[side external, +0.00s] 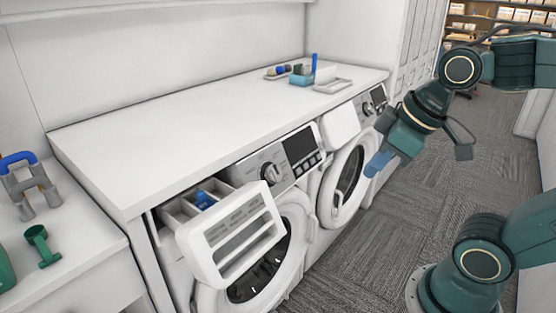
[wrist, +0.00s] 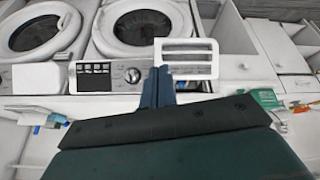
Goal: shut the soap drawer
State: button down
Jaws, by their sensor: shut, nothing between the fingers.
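The soap drawer (side external: 228,238) sticks out of the left washing machine at its upper left, with a slotted white front and a small blue piece (side external: 204,200) inside. In the wrist view the drawer front (wrist: 202,45) shows behind my fingertips, on their right. My gripper (side external: 378,163) is shut and empty, its blue fingers pointing down and left. In the side view it is well right of the drawer, in front of the right machine. In the wrist view the gripper (wrist: 158,72) overlaps the drawer's edge, but the side view shows them apart.
The white countertop (side external: 200,120) runs over both machines, with a teal box (side external: 301,79) and small items at its far end. The right machine's round door (side external: 345,185) is near my gripper. The carpet (side external: 400,230) in front is clear.

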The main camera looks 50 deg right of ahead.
jog(key=w+d+f+n+y, duration=0.3)
jog(key=w+d+f+n, duration=0.2)
jog(key=w+f+n, duration=0.4)
jog(key=shift+w+f+n+g+y, duration=0.2)
jog(key=shift+w+n+g+y, duration=0.15)
jog(key=shift+w+n, duration=2.25)
jog(key=shift+s, duration=0.15)
send_near(277, 212)
notch_tip(277, 212, down, 4)
jog(key=a, duration=0.2)
jog(key=shift+w+f, duration=0.2)
jog(key=shift+w, duration=0.3)
jog(key=shift+w+f, duration=0.25)
jog(key=shift+w, duration=0.3)
